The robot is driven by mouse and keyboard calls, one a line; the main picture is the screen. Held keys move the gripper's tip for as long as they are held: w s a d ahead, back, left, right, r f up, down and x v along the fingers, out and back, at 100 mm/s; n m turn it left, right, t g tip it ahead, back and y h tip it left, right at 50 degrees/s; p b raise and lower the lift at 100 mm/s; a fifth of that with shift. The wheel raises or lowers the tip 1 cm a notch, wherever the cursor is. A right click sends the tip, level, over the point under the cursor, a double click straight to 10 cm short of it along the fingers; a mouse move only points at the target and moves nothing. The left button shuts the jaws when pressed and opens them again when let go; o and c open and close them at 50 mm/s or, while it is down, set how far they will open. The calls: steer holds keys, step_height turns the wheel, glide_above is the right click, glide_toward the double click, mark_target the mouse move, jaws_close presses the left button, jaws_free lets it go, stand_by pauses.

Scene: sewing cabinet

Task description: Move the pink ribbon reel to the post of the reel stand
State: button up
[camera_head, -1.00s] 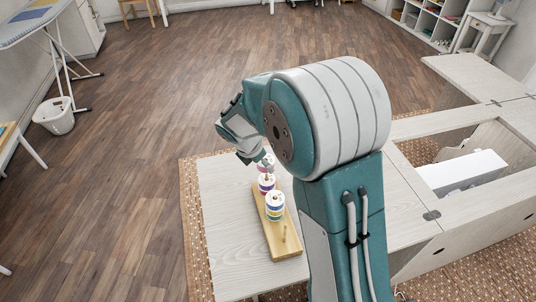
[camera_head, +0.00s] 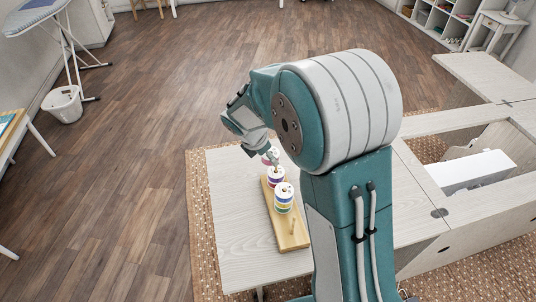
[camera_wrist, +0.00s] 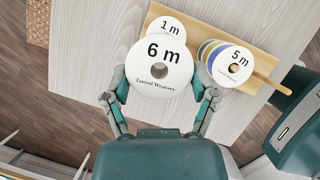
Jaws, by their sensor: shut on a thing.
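The pink ribbon reel (camera_head: 269,156) is in my gripper at the far end of the reel stand. In the wrist view its white face (camera_wrist: 160,58) reads "6 m", with a hole in the middle. My gripper (camera_wrist: 160,95) is shut on its rim, one finger on each side. The wooden reel stand (camera_head: 290,237) lies on the table, with a short bare post (camera_head: 292,228) at its near end. A multicoloured stack marked "5 m" (camera_wrist: 231,62) and a reel marked "1 m" (camera_wrist: 166,26) stand on it. I cannot tell whether the pink reel touches the stand.
The pale table (camera_head: 232,225) is clear left of the stand. A cabinet with an open recess holding a white machine (camera_head: 478,170) is at the right. A white basket (camera_head: 63,104) stands on the floor at the far left.

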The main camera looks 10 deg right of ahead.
mark_target(273, 173)
steer(key=shift+d, duration=0.75)
steer(key=shift+d, duration=0.3)
steer(key=shift+a+f, duration=0.1)
steer(key=shift+a, duration=0.1)
steer(key=shift+d+f, duration=0.1)
steer(key=shift+f, duration=2.15)
stand_by(0.7)
steer(key=o, duration=0.9)
steer(key=shift+c, duration=0.2)
